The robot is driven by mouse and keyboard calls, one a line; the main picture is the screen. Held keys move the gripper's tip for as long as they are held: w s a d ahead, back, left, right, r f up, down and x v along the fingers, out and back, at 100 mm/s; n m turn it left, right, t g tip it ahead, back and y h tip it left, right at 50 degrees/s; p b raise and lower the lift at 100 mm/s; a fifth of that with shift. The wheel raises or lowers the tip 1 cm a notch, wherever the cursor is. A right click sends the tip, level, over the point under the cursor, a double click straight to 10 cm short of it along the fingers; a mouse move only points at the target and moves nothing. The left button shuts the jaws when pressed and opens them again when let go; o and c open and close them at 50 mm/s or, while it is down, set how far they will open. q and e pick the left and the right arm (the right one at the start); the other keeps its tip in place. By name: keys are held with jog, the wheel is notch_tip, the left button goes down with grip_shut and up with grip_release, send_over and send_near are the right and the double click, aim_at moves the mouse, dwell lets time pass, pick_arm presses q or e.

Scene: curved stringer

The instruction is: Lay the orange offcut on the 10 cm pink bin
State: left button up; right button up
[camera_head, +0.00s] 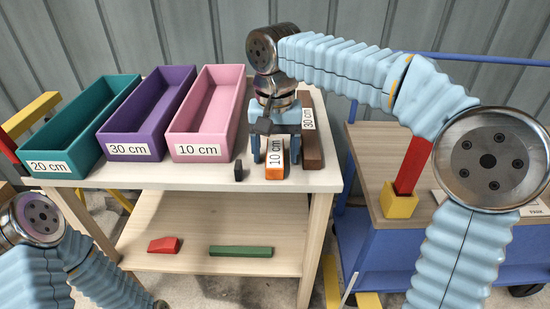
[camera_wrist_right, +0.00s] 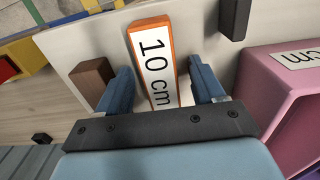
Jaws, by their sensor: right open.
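The orange offcut (camera_head: 274,173), with a white "10 cm" label, lies on the table top near its front edge. It also shows in the wrist view (camera_wrist_right: 153,62). My right gripper (camera_head: 275,150) is open above it. In the wrist view the two fingers (camera_wrist_right: 162,85) stand on either side of the offcut, with visible gaps. The pink bin (camera_head: 203,151), labelled "10 cm", stands to the left of the offcut and looks empty. Part of it shows at the right of the wrist view (camera_wrist_right: 278,85). My left gripper is out of view.
A brown piece (camera_head: 312,155) labelled "30 cm" lies right of the offcut. A small black block (camera_head: 238,171) stands to its left. Purple (camera_head: 130,146) and teal (camera_head: 50,156) bins stand further left. Red (camera_head: 164,245) and green (camera_head: 240,251) pieces lie on the lower shelf.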

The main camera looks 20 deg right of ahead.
jog(key=shift+c, duration=0.5)
jog(key=c, duration=1)
jog(key=shift+c, duration=0.2)
